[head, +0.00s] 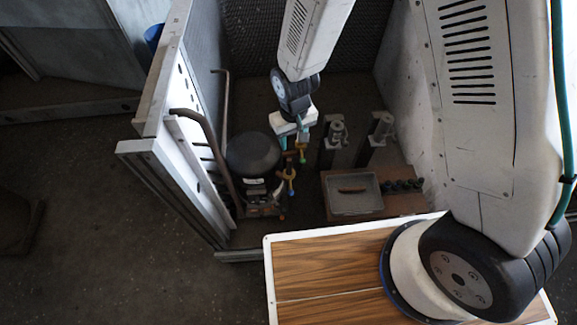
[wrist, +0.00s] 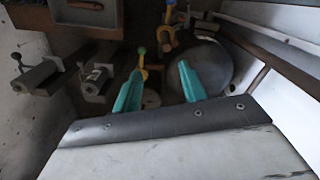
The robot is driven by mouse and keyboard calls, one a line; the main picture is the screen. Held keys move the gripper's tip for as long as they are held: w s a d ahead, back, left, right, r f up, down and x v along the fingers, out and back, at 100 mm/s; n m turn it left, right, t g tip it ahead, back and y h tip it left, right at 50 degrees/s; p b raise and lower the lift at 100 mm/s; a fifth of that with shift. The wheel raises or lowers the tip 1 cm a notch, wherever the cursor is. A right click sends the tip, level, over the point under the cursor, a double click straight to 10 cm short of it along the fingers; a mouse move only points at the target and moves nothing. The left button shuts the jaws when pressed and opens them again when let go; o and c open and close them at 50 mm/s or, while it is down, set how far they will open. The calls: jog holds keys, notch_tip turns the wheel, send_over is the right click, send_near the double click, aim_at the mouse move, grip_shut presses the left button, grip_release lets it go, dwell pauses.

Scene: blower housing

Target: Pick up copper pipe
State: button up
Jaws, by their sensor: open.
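A short brown, copper-coloured pipe (head: 352,189) lies in a shallow grey tray (head: 340,208) inside the housing. It also shows at the top left of the wrist view (wrist: 86,5), partly cut off. Larger bent brown pipes (head: 212,140) run along the left wall, and one crosses the right of the wrist view (wrist: 258,70). My gripper (head: 293,140) hangs left of and behind the tray, near the black round tank (head: 253,154). In the wrist view its teal fingers (wrist: 160,72) are apart, with nothing held between them.
Yellow and blue fittings (head: 289,176) stand beside the tank, close to my fingers. Two grey upright clamps (head: 333,138) stand behind the tray, and dark knobs (head: 402,186) sit to its right. Metal panels (head: 185,150) wall the left side. Space above the tray looks clear.

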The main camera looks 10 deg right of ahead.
aim_at(289, 159)
jog(key=f, duration=0.4)
jog(key=shift+s+a+f, duration=0.3)
jog(key=shift+a+f, duration=0.05)
jog(key=shift+a, duration=0.05)
jog(key=f, duration=0.5)
jog(key=shift+a+f, duration=0.2)
jog(key=shift+f, duration=0.15)
grip_shut()
